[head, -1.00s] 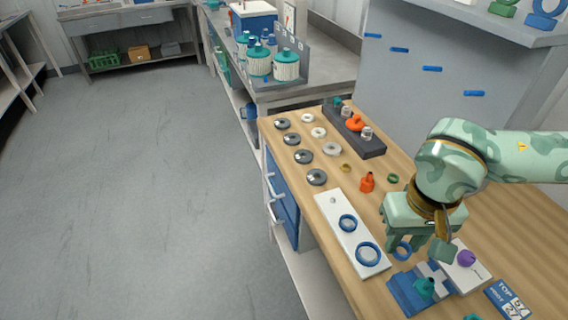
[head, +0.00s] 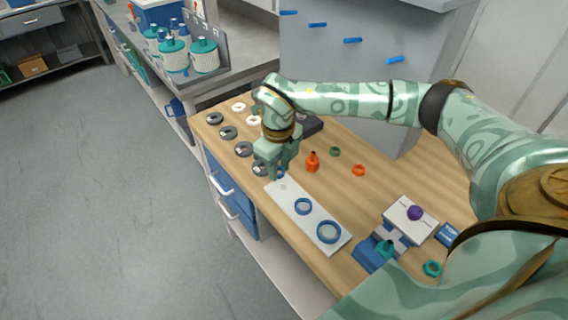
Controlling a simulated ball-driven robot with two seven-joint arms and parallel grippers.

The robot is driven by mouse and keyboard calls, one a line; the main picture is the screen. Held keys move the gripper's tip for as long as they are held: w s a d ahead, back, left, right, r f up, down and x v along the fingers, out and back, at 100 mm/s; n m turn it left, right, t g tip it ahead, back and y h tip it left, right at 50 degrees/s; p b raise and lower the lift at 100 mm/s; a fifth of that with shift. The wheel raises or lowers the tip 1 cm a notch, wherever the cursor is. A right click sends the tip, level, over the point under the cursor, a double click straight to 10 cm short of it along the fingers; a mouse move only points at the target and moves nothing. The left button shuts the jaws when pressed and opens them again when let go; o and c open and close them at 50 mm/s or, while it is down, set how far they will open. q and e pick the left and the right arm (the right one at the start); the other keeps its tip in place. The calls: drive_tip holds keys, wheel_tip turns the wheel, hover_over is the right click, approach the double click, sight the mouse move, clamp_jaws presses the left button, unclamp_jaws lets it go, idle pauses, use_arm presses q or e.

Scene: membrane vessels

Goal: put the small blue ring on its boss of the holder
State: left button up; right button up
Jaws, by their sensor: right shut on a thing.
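The holder (head: 318,215) is a long white plate on the wooden bench. A medium blue ring (head: 303,214) lies around its middle place and a large blue ring (head: 328,242) around its near end. A small grey boss (head: 283,187) shows at its far end. My right gripper (head: 278,169) points down just beyond that end and is shut on the small blue ring (head: 281,174). The ring is mostly hidden by the fingers, beside and seemingly a little above the boss. I cannot tell the exact height. My left gripper is not in view.
Dark round discs (head: 228,133) and white rings (head: 239,107) stand left of my gripper. A blue fixture (head: 371,255) stands near front.

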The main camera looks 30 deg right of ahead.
sight(284, 187)
drive_tip(key=m, duration=0.2)
drive_tip(key=d+f+m, duration=0.1)
drive_tip(key=shift+d+f+m, duration=0.15)
drive_tip(key=shift+d+m, duration=0.15)
drive_tip(key=shift+m, duration=0.1)
wheel_tip(284, 187, down, 4)
drive_tip(key=b, duration=0.4)
drive_tip(key=shift+f, duration=0.75)
drive_tip(key=o, duration=1)
wheel_tip(284, 187, up, 16)
drive_tip(key=p, duration=0.3)
drive_tip(key=shift+r, duration=0.15)
drive_tip(key=shift+p, duration=0.35)
